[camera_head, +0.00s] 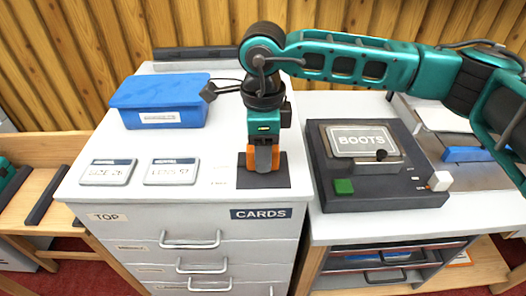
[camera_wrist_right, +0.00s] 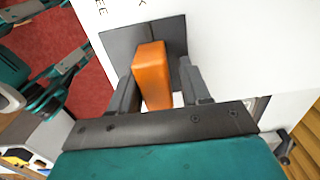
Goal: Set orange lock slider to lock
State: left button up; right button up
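The orange lock slider (camera_head: 263,158) is an upright block on a dark plate (camera_head: 275,178) at the front right of the white cabinet top. My right gripper (camera_head: 263,150) points down over it. In the right wrist view the orange slider (camera_wrist_right: 152,75) stands between the two dark fingers (camera_wrist_right: 158,85). A gap shows on the right side of the block, so the fingers look open around it. Small lettering lies beside the plate, too small to read, so the slider's setting cannot be told.
A blue box (camera_head: 160,100) and two labelled tiles (camera_head: 108,172) are on the cabinet top to the left. A dark device with a BOOTS plate (camera_head: 362,139), a green button (camera_head: 344,186) and a white knob (camera_head: 440,181) stands close on the right.

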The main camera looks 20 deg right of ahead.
jog(key=shift+o, duration=1.3)
jog(key=shift+w, duration=0.1)
notch_tip(320, 180, up, 13)
jog(key=shift+f, duration=0.1)
